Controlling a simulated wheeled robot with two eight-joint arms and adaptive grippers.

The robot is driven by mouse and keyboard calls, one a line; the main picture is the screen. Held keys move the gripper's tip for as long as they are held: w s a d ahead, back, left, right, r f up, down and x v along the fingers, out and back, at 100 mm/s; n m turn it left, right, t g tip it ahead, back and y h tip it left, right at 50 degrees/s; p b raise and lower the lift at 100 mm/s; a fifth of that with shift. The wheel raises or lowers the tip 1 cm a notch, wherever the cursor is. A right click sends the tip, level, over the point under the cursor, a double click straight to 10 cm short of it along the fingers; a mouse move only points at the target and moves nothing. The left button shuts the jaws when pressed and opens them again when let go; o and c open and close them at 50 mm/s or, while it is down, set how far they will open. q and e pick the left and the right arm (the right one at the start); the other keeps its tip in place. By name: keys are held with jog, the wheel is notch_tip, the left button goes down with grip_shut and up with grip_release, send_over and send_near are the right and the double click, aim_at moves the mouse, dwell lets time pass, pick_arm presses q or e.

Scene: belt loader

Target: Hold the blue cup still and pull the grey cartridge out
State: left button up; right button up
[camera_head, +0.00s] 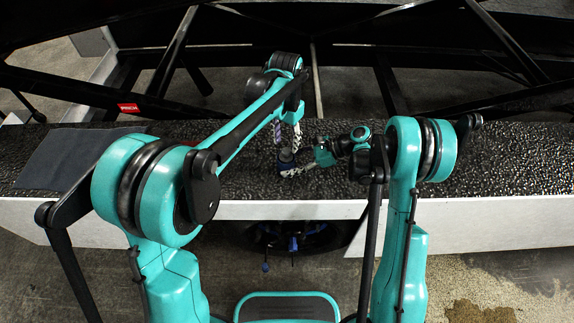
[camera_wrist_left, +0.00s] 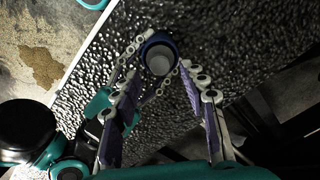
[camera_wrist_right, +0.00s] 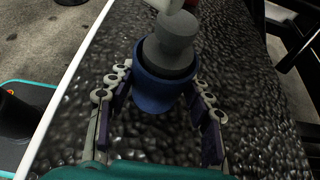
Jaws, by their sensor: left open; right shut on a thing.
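The blue cup (camera_wrist_right: 158,92) stands on the dark pebbled surface, with the grey cartridge (camera_wrist_right: 172,45) upright in it and its stepped upper part above the rim. My right gripper (camera_wrist_right: 158,80) is shut on the cup from the side, one finger on each side. In the head view the cup (camera_head: 287,157) is small and partly covered by fingers. My left gripper (camera_head: 287,140) points down from above, open. In the left wrist view its fingers are spread on both sides, with the cartridge's round top (camera_wrist_left: 160,60) inside the cup's blue rim (camera_wrist_left: 160,36) between them.
The dark pebbled belt (camera_head: 230,185) runs across the view, with a white front edge (camera_head: 480,222). A dark flat sheet (camera_head: 75,160) lies on it at the left. Black frame beams (camera_head: 172,50) stand behind. The belt right of the arms is clear.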

aim_at(286, 150)
pick_arm(q)
jog(key=shift+f, duration=2)
grip_shut()
jog(key=shift+r, duration=0.65)
notch_tip(286, 150, up, 8)
dwell(0.5)
pick_arm(e)
jog(key=o, duration=1)
jog(key=shift+c, duration=0.2)
